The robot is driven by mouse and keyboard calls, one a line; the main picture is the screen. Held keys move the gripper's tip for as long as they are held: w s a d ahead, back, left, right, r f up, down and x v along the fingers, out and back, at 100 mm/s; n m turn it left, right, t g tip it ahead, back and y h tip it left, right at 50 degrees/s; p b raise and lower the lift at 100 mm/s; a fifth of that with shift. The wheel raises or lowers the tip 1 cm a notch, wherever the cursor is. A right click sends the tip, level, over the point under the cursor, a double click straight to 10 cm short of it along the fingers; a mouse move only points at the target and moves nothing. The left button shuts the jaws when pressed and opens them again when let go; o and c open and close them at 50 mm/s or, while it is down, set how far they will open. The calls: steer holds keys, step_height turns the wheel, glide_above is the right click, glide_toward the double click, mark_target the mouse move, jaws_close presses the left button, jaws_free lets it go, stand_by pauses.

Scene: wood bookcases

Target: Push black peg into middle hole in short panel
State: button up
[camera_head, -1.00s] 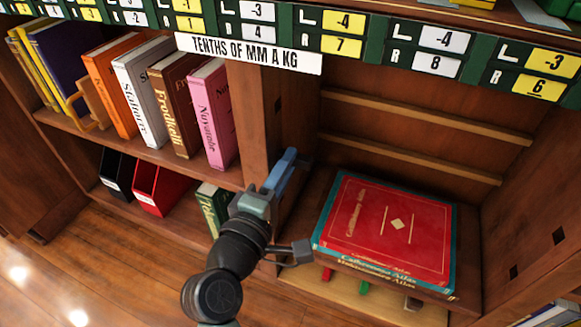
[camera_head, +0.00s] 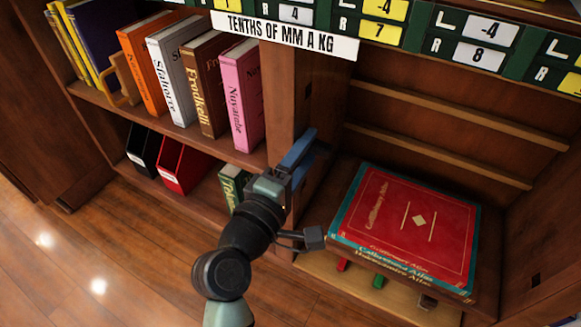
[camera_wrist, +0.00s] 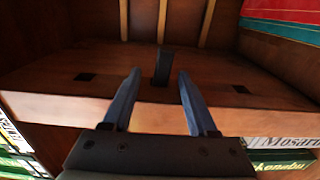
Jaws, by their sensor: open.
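In the wrist view a short wood panel (camera_wrist: 120,82) runs across the picture. It has a dark square hole on the left (camera_wrist: 85,76) and one on the right (camera_wrist: 242,89). The black peg (camera_wrist: 162,66) sticks up from the panel between them, at the middle; how deep it sits cannot be told. My gripper (camera_wrist: 159,74) is open, its blue fingers on either side of the peg's line with gaps to it. In the head view my gripper (camera_head: 302,152) is beside the upright divider (camera_head: 292,95), and the peg is hidden there.
A red atlas stack (camera_head: 405,222) lies on the low shelf to the right of my gripper. Books such as the pink one (camera_head: 242,100) stand on the left shelf. A red file box (camera_head: 180,165) and a green book (camera_head: 230,188) stand below. The floor (camera_head: 80,255) at left is clear.

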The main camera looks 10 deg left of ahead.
steer(key=p+v, duration=0.3)
steer(key=v, duration=0.9)
steer(key=shift+s+p, duration=0.3)
steer(key=shift+p, duration=0.05)
steer(key=shift+a, duration=0.1)
